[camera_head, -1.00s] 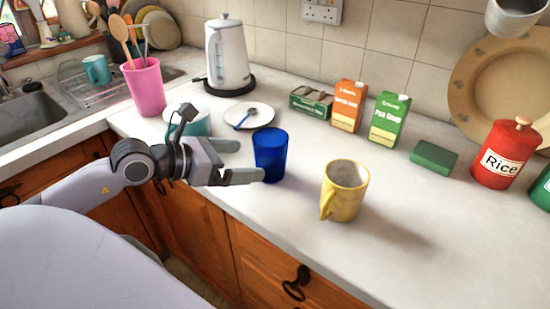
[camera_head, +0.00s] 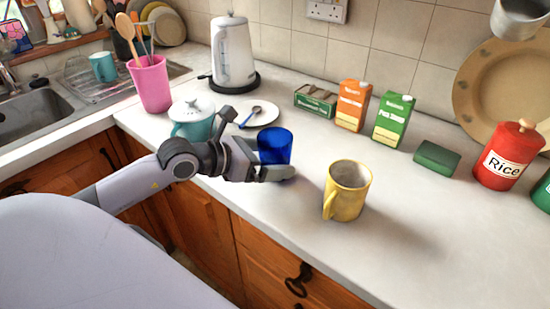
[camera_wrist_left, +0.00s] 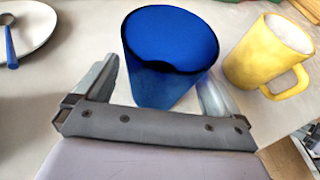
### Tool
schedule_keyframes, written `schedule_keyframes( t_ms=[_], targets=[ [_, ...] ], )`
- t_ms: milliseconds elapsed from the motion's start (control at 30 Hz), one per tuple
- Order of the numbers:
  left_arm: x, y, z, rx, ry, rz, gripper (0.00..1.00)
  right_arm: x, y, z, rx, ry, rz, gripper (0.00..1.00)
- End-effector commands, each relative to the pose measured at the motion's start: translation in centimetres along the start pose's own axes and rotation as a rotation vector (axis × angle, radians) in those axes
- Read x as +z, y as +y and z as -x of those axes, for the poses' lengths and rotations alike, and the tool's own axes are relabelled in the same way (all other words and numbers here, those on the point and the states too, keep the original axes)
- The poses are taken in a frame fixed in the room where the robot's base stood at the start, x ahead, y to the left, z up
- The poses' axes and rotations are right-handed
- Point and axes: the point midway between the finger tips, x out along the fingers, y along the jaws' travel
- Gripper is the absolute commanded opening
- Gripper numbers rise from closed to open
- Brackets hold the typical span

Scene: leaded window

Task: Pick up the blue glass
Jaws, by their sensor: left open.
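The blue glass (camera_head: 274,146) stands upright on the pale counter, left of the yellow mug. My left gripper (camera_head: 262,160) is at the glass, and its near finger hides the glass's lower part in the head view. In the left wrist view the glass (camera_wrist_left: 168,55) stands between the two open fingers of my left gripper (camera_wrist_left: 158,90), one on each side. I cannot tell whether either finger touches it. My right gripper is not in view.
A yellow mug (camera_head: 347,190) stands close to the right of the glass. A teal lidded pot (camera_head: 192,120) and a white plate with a blue spoon (camera_head: 272,112) are behind the gripper. Cartons (camera_head: 352,105) stand farther back. The front right counter is clear.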

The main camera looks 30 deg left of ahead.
Motion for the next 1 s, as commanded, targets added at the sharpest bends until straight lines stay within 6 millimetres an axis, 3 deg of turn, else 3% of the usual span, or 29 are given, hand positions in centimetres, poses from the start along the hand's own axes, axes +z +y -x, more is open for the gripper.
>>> schedule_keyframes(
  t_ms=[167,200,400,1000],
  targets=[
    [0.0,0.0,0.0,0.0,0.0,0.0,0.98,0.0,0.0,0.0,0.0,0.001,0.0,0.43],
    [0.0,0.0,0.0,0.0,0.0,0.0,0.91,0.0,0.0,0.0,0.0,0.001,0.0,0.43],
    [0.0,0.0,0.0,0.0,0.0,0.0,0.31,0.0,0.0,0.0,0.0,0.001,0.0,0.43],
    [1.3,0.0,0.5,0.0,-0.006,-0.002,0.31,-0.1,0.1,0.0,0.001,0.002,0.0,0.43]
  ],
)
